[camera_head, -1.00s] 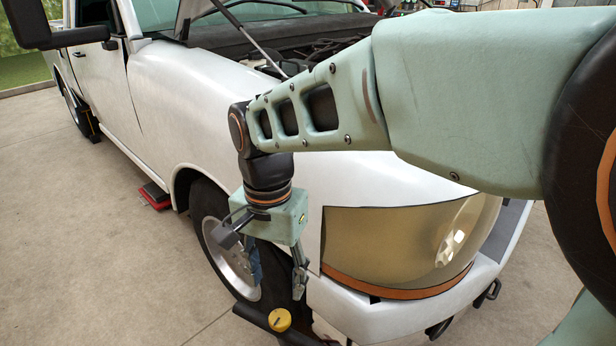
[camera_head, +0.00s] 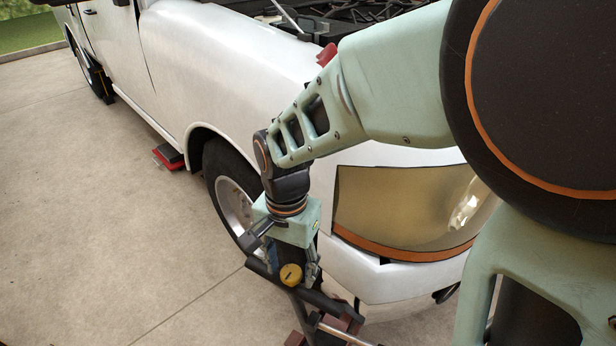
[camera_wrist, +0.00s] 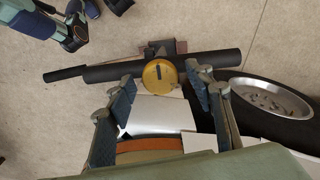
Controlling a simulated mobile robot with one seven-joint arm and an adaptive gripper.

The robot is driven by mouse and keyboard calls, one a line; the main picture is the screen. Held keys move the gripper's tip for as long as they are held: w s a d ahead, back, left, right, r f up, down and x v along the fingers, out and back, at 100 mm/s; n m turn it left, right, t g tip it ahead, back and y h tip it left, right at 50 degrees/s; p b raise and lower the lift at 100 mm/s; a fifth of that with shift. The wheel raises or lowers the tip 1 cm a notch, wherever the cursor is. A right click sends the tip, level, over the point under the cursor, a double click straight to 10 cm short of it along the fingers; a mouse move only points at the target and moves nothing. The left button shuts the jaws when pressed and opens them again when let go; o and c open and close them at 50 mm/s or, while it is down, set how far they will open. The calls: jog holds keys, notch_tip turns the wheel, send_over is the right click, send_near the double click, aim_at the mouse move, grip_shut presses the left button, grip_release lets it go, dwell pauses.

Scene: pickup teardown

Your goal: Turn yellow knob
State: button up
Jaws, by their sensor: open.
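The yellow knob (camera_head: 291,275) is round and sits on a dark horizontal bar (camera_head: 325,300) near the truck's front wheel. In the wrist view the knob (camera_wrist: 159,76) lies between the two fingertips in the picture, with the bar (camera_wrist: 112,71) running across behind it. In the wrist view my gripper (camera_wrist: 162,84) is open, with a finger on each side of the knob. I cannot tell whether either finger touches it.
The white truck (camera_head: 215,60) stands close behind my gripper, with its front wheel (camera_head: 236,205) and headlight (camera_head: 405,210) beside the arm. A red and black object (camera_head: 168,157) lies on the floor by the truck. The concrete floor at left is clear.

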jog(key=c, duration=1.1)
